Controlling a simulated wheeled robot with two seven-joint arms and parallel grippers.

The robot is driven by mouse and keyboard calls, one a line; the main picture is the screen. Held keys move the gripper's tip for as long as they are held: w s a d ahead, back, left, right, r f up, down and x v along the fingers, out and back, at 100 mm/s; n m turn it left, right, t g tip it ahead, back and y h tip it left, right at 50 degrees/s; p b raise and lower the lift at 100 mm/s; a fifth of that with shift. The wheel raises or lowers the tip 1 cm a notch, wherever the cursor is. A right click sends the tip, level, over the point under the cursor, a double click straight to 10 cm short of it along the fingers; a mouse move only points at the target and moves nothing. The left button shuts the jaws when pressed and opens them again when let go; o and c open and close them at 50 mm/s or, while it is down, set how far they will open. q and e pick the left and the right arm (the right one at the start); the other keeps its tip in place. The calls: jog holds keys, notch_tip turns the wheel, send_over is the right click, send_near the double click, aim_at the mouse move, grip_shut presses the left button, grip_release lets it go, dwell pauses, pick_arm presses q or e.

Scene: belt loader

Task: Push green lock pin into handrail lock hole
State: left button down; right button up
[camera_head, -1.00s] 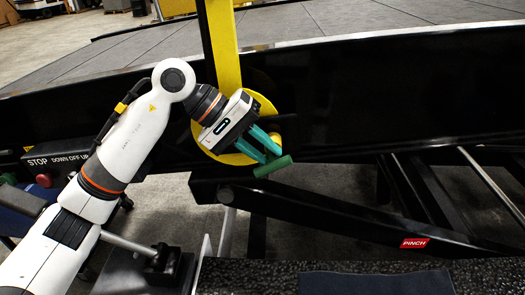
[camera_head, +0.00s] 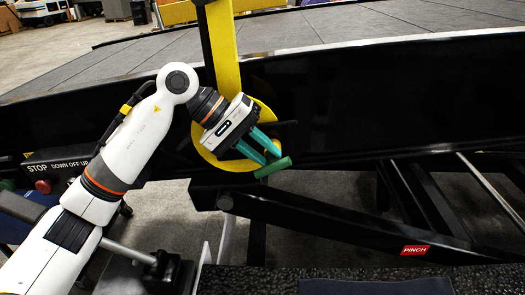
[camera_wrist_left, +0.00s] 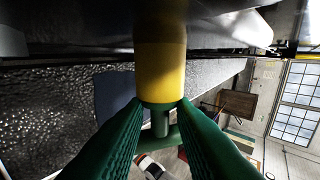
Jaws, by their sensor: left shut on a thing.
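The green lock pin (camera_head: 273,167) is a short green bar at the tips of my left gripper (camera_head: 267,153). The teal fingers are shut on it. How deep the shaft sits, and the hole itself, cannot be seen. The yellow handrail (camera_head: 222,45) stands upright, with a round yellow plate (camera_head: 208,152) partly behind my gripper. My right gripper is not in view.
The black side panel of the belt loader (camera_head: 400,95) runs behind the gripper. A black sloping beam with a red PINCH label (camera_head: 414,250) lies below right. A control box marked STOP (camera_head: 65,165) is at the left, behind my left arm.

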pick_arm(q)
jog(key=shift+w+r, duration=0.15)
jog(key=c, duration=1.3)
grip_release()
jog(key=shift+o, duration=0.9)
jog(key=shift+w+f, duration=0.15)
jog(key=shift+f, duration=0.05)
jog(key=shift+a+r, duration=0.25)
jog(key=b+v, duration=0.3)
jog(key=v, duration=0.8)
jog(key=shift+a+b, duration=0.15)
jog(key=shift+b, duration=0.15)
jog(key=shift+r, duration=0.15)
